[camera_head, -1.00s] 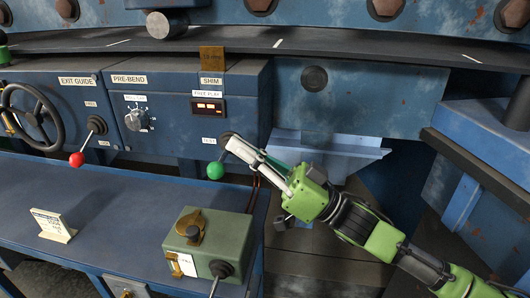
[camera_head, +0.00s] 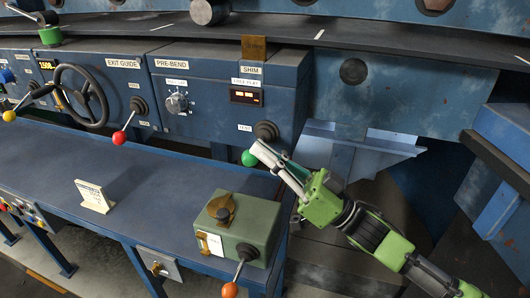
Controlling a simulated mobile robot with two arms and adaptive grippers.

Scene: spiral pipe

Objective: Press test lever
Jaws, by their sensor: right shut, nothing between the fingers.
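The test lever is a short lever with a green ball knob (camera_head: 249,158). It hangs down and left from a round black pivot (camera_head: 265,131) beside the TEST label, below the SHIM panel (camera_head: 250,80). My right gripper (camera_head: 258,149) reaches in from the right, its pale fingers shut and empty. The fingertips overlap the lever just above and right of the green ball. I cannot tell whether they touch it. The fingers hide most of the lever's rod. My left gripper is not in view.
A red-knobbed lever (camera_head: 119,137), a handwheel (camera_head: 82,97) and a yellow-knobbed lever (camera_head: 9,116) are on the panel to the left. A green box (camera_head: 238,228) with an orange-knobbed lever (camera_head: 229,289) stands below. A small white sign (camera_head: 94,196) stands on the blue bench.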

